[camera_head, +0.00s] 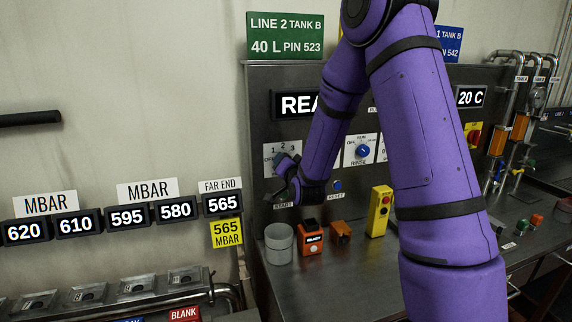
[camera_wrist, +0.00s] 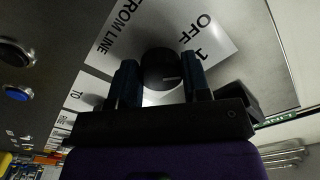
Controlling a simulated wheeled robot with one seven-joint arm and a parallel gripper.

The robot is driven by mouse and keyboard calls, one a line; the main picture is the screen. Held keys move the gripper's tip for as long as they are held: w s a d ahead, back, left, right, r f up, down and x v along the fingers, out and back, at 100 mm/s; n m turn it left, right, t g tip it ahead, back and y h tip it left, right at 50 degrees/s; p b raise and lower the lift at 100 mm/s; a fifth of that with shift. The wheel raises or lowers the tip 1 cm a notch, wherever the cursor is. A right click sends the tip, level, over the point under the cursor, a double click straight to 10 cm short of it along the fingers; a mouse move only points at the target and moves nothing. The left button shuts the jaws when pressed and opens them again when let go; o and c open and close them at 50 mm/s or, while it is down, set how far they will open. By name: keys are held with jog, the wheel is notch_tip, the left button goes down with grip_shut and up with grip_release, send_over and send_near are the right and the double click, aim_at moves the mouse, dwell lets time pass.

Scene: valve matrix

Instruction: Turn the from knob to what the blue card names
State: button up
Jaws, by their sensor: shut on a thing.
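The from knob (camera_wrist: 163,64) is round and black, on a white plate (camera_wrist: 130,50) lettered FROM LINE, OFF and 1 in the wrist view. A small pale mark on it points to the right of that picture; which number it meets is hidden. My gripper (camera_wrist: 160,75) is shut on it, one finger on each side. In the head view my gripper (camera_head: 290,178) is at the plate with OFF, 1, 2 and 3 (camera_head: 284,147), covering the knob. The blue card (camera_head: 450,44) is partly behind my arm; "1 TANK B" and "PIN 542" show, the rest is hidden.
A green card (camera_head: 285,35) reads LINE 2 TANK B, 40 L, PIN 523. A blue knob (camera_head: 363,151) is right of my gripper. A grey cup (camera_head: 279,245), an orange device (camera_head: 310,238) and a yellow box (camera_head: 379,211) stand on the bench below.

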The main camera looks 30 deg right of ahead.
jog(key=shift+m, duration=0.6)
jog(key=o, duration=0.9)
